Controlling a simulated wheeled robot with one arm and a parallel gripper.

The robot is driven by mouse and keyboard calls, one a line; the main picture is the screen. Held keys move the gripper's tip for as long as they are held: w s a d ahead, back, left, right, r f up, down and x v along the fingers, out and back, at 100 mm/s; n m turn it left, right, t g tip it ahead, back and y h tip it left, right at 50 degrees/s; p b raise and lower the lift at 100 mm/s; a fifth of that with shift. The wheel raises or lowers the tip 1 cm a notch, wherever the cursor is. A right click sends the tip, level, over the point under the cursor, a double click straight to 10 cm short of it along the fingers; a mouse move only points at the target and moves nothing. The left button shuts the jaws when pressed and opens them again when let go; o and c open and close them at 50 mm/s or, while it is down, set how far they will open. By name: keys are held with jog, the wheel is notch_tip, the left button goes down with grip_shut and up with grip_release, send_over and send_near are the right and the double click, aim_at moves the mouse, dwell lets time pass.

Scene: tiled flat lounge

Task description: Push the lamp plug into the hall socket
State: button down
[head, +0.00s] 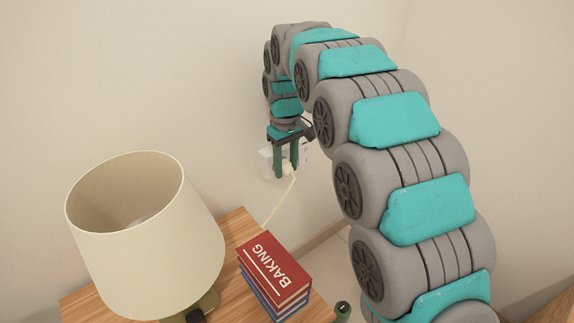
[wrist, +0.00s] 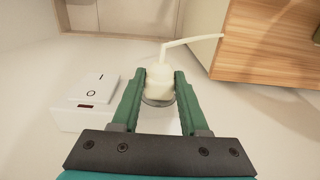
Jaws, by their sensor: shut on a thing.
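My gripper (head: 286,173) is at the wall, its two green fingers closed on the cream lamp plug (wrist: 160,83). In the wrist view the plug sits between the fingertips, its cord leaving at the far end. The hall socket (head: 265,161) is a white box on the wall, partly hidden by my fingers. In the wrist view the socket (wrist: 72,118) shows a rocker switch marked I and O and a small dark red window. A grey round rim shows under the plug, between the fingers. I cannot tell how deep the plug sits; its pins are hidden.
A lamp with a cream shade (head: 150,240) stands on a wooden table (head: 232,225). A stack of books (head: 275,275), the top one red and marked BAKING, lies beside it. The pale cord (head: 278,203) runs from the plug down behind the table. Bare wall surrounds the socket.

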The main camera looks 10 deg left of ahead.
jog(key=shift+w+a, duration=0.1)
jog(key=shift+a, duration=0.05)
jog(key=shift+c, duration=1.7)
grip_release()
jog(key=shift+r, duration=0.1)
jog(key=shift+r, duration=3.8)
jog(key=s+d+b, duration=0.3)
jog(key=s+d, duration=0.3)
jog(key=shift+d, duration=0.4)
